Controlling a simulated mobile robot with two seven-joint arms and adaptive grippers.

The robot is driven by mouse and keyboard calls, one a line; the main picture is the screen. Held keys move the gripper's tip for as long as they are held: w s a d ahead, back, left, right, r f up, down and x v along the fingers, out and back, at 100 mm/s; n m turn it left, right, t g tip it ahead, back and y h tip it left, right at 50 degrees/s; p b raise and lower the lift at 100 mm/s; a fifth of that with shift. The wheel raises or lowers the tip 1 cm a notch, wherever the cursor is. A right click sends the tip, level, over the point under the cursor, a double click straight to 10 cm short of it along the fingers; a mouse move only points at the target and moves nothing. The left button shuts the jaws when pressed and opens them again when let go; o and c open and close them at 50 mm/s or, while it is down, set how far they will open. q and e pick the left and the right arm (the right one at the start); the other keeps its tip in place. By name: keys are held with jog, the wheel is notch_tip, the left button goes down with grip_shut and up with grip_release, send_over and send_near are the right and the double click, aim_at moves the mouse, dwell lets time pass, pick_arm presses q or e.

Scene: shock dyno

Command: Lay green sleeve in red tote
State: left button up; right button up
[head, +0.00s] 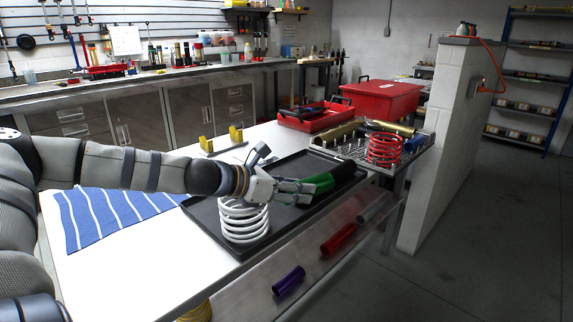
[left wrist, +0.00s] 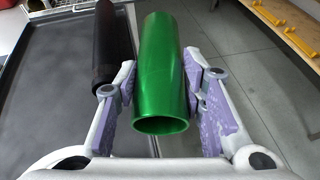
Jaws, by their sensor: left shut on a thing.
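A shiny green sleeve (head: 323,183) is held by my left gripper (head: 300,193) over the dark tray (head: 199,213). In the left wrist view the green sleeve (left wrist: 163,65) lies between the two purple-padded fingers, its open end toward my palm. A black cylinder (head: 343,171) lies next to it; I cannot tell in the head view how they overlap. A low open red tote (head: 309,126) stands farther back on the table, with dark items in it. My right gripper is not in view.
A white coil spring (head: 243,220) stands on the tray's near part. A pin rack with a red spring (head: 385,150) and gold cylinders is at the right. A large closed red box (head: 381,98) stands behind. A striped blue cloth (head: 110,215) lies left. Loose sleeves lie on a lower shelf.

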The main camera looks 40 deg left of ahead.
pick_arm(q)
jog(key=s+d+f+m+g+h, duration=0.2)
jog(key=s+d+f+m+h, duration=0.1)
jog(key=s+d, duration=0.5)
jog(key=s+d+f+m+g+h, duration=0.2)
jog(key=s+d+f, duration=0.4)
jog(key=d, duration=0.6)
jog(key=shift+s+d+f+m+g+h, duration=0.35)
jog(key=shift+s+m+h, duration=0.55)
jog(key=shift+m, duration=0.3)
